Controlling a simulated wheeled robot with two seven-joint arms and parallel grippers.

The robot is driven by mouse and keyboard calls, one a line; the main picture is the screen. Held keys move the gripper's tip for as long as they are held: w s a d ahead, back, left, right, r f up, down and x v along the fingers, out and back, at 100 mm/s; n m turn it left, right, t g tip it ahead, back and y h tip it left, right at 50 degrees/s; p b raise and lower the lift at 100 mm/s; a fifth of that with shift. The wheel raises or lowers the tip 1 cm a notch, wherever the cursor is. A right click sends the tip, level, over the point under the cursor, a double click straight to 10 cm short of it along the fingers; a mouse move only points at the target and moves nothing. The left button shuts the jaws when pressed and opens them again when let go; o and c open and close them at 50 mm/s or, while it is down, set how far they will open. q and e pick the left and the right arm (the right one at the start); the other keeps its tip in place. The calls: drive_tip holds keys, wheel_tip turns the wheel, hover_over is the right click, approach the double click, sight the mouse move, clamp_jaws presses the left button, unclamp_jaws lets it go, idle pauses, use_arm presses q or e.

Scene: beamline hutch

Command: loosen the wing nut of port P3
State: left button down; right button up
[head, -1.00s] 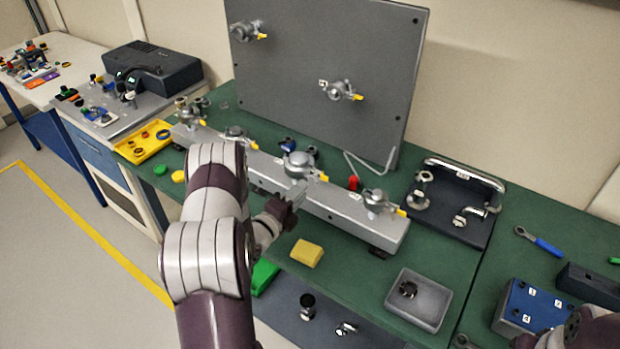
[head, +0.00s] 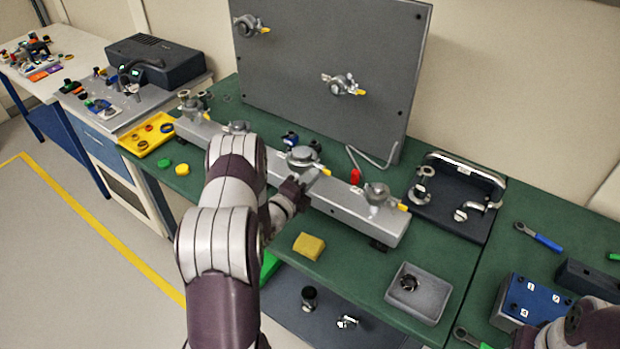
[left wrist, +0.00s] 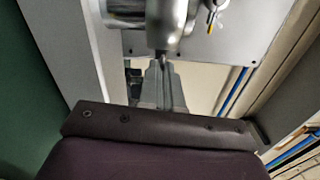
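A long grey rail (head: 345,212) carries several metal port fittings with yellow-tipped levers. My left gripper (head: 312,180) is at the rail's front side, close to the middle fitting (head: 302,158). I cannot read the port labels, so I cannot tell which fitting is P3. In the left wrist view the two grey fingers (left wrist: 163,72) lie close together. Their tips meet or nearly meet the lower end of a rounded silver part (left wrist: 166,25). A wing nut between the tips cannot be made out. My right gripper is outside the views; only part of that arm shows at the lower right.
A grey upright panel (head: 325,75) with two more fittings stands behind the rail. A yellow block (head: 309,246), a grey tray (head: 418,293) and a dark stand with a handle (head: 452,222) are on the green bench. A blue box (head: 532,303) lies at right.

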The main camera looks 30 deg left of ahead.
use_arm(q)
drive_tip(key=shift+n+b, duration=3.55)
drive_tip(key=shift+n, duration=5.35)
drive_tip(key=c, duration=1.3)
unclamp_jaws()
